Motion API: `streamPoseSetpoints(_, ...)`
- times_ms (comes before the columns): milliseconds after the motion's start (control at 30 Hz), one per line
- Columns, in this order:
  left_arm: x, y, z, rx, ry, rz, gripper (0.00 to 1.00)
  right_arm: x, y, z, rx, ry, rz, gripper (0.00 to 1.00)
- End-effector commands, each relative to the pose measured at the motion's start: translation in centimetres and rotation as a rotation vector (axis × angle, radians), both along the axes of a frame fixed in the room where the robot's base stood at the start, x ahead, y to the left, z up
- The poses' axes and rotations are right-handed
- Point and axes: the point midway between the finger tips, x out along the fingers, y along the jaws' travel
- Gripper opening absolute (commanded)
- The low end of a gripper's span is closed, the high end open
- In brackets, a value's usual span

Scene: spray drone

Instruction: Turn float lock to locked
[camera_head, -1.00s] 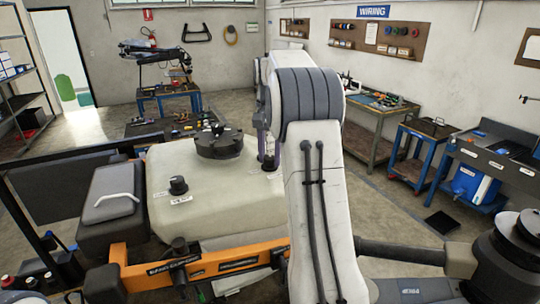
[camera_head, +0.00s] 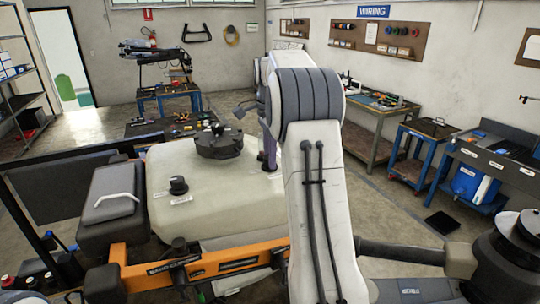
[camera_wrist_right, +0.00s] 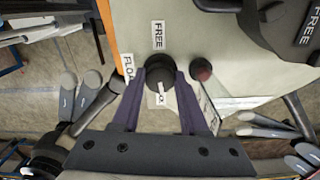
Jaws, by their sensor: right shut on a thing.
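The float lock knob (camera_wrist_right: 159,68) is a round black knob with a white mark on its near side. It sits on the pale tank (camera_wrist_right: 145,20) beside a "FREE" label and a partly covered "FLO…" label. My right gripper (camera_wrist_right: 161,80) is shut on the knob, with one purple finger on each side. My left gripper is not in view.
A large black lid (camera_head: 218,142) tops the tank. A second black knob (camera_head: 178,185) stands nearer the front. A dark red knob (camera_wrist_right: 201,69) sits just right of the gripped knob. An orange beam (camera_head: 225,262) crosses in front. Work tables stand well back.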

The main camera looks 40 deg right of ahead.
Motion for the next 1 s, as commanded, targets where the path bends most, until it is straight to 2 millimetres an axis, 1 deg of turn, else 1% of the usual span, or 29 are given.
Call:
streamPoseSetpoints(100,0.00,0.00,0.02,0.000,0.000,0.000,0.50,0.04,-0.04,0.13,-0.003,-0.002,-0.050,0.00)
streamPoseSetpoints(300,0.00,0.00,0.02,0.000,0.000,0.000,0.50,0.04,-0.05,0.13,-0.003,-0.003,-0.097,0.00)
streamPoseSetpoints(767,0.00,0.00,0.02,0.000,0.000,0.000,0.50,0.05,-0.04,0.14,-0.003,-0.003,-0.109,0.00)
streamPoseSetpoints(800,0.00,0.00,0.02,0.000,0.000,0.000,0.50,0.05,-0.04,0.14,-0.002,-0.003,-0.109,0.51)
streamPoseSetpoints(867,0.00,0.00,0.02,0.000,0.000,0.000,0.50,0.04,-0.04,0.13,-0.002,-0.003,-0.109,0.73)
streamPoseSetpoints(1000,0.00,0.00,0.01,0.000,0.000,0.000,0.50,0.05,-0.02,0.09,-0.002,-0.002,-0.108,0.73)
